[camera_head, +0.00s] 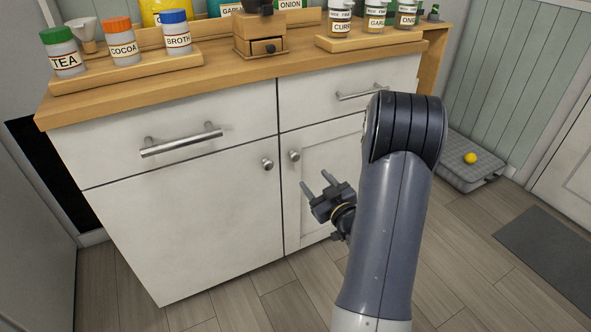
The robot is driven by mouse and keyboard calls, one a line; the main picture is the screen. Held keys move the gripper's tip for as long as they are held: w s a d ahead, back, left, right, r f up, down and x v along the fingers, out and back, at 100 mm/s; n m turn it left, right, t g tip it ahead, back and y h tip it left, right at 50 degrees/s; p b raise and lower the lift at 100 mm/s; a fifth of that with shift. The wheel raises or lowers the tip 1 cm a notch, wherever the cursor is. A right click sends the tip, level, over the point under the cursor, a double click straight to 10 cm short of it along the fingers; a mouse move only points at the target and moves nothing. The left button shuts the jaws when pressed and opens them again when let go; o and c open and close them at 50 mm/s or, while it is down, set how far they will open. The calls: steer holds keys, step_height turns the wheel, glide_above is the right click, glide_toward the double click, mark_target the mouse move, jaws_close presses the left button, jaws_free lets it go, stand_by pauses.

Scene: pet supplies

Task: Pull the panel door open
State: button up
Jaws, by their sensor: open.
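The white panel door (310,210) with a recessed centre is the lower right door of the cabinet. It is closed, and my arm hides its right part. Its round metal knob (294,155) sits near its upper left corner. My gripper (316,182) is open and empty, in front of the panel door in this view. Its two fingers point up and left, toward the knob, and appear below and right of it. They look apart from the knob; the exact depth gap cannot be told.
A flat lower left door (170,220) has its own knob (267,163) close by. Drawers with bar handles (182,140) sit above. Jars and a small wooden box (262,38) stand on the wooden countertop (225,72). A grey cushion (465,170) with a yellow ball (470,158) lies right.

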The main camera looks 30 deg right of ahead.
mark_target(297, 159)
steer(key=w+b, duration=0.1)
steer(key=w, duration=0.9)
steer(key=shift+w+a+b, duration=0.15)
steer(key=shift+a+b, duration=0.05)
steer(key=shift+b, duration=0.1)
jaws_close()
